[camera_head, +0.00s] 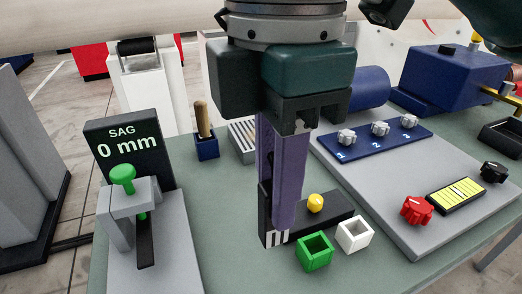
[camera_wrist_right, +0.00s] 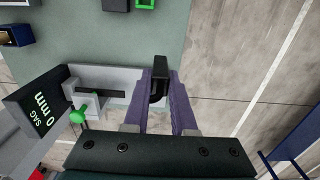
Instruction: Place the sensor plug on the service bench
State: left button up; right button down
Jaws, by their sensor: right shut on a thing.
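My right gripper (camera_head: 285,225) hangs point down over the bench in the head view, its purple fingers shut on a small black piece, which I take to be the sensor plug. The plug shows between the fingertips in the right wrist view (camera_wrist_right: 160,68), with a dark curved part below it. The fingers partly hide it in the head view. The service bench (camera_head: 225,190) is grey-green. In the right wrist view the fingertips (camera_wrist_right: 162,78) appear near the bench edge, beside the SAG fixture. The plug looks held above the surface. My left gripper is out of view.
The SAG display (camera_head: 125,150) reads 0 mm, above a grey fixture with a green knob (camera_head: 122,175). A green square cup (camera_head: 314,252), a white cup (camera_head: 354,235) and a yellow knob (camera_head: 315,202) are close to the gripper. A grey panel (camera_head: 385,190) lies right.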

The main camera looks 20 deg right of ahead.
jog(key=f, duration=0.5)
jog(key=f+b, duration=0.1)
jog(key=f, duration=1)
jog(key=shift+d+f+b, duration=0.3)
jog(key=shift+f+b, duration=0.05)
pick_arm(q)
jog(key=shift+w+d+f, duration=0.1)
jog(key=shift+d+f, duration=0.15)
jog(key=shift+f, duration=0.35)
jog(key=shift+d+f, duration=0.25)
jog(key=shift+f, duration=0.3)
pick_arm(e)
jog(key=shift+w+f, duration=0.1)
jog(key=shift+f, duration=0.05)
jog(key=shift+f, duration=0.15)
jog(key=c, duration=0.7)
grip_release()
jog(key=shift+c, duration=0.2)
